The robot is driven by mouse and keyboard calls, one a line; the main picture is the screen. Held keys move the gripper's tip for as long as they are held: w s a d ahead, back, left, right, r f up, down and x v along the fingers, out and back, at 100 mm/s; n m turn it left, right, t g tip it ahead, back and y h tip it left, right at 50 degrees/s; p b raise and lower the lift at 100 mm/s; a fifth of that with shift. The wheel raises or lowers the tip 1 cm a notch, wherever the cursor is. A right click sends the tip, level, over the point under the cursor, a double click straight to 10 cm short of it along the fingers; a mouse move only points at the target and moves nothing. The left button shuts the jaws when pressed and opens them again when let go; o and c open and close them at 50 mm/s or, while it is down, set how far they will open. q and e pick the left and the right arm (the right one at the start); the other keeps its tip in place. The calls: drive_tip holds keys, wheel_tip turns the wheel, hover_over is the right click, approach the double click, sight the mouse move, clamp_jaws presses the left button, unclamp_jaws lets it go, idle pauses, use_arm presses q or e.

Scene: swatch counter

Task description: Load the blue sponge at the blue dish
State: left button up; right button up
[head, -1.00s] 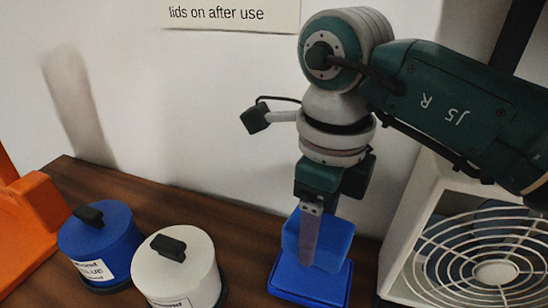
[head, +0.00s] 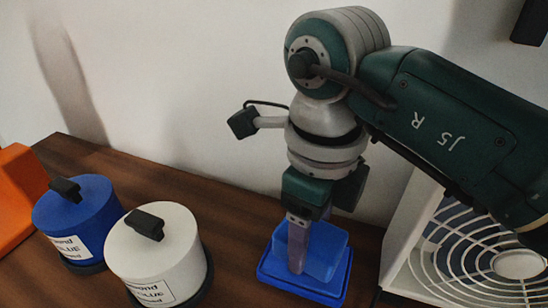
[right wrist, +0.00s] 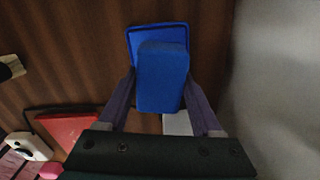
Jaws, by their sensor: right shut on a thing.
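The blue sponge (head: 325,250) is a block held between the fingers of my right gripper (head: 298,268), which is shut on it and points down. The blue dish (head: 296,290) is a shallow rectangle on the counter, directly below the sponge in the head view. In the right wrist view the sponge (right wrist: 162,78) sits between both fingers of the right gripper (right wrist: 160,88) and covers much of the dish (right wrist: 134,38). I cannot tell whether the sponge touches the dish. My left gripper is not in view.
A blue lidded canister (head: 75,220) and a white lidded canister (head: 155,255) stand left of the dish on the wooden counter (head: 225,230). An orange object (head: 18,195) is at the far left. A white housing with a round wire grille (head: 480,262) stands at the right.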

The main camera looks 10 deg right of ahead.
use_arm(q)
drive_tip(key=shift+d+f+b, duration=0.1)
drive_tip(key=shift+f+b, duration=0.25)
drive_tip(key=shift+b, duration=0.05)
use_arm(e)
drive_tip(key=shift+f, duration=0.5)
drive_tip(key=shift+f, duration=0.2)
idle(1.0)
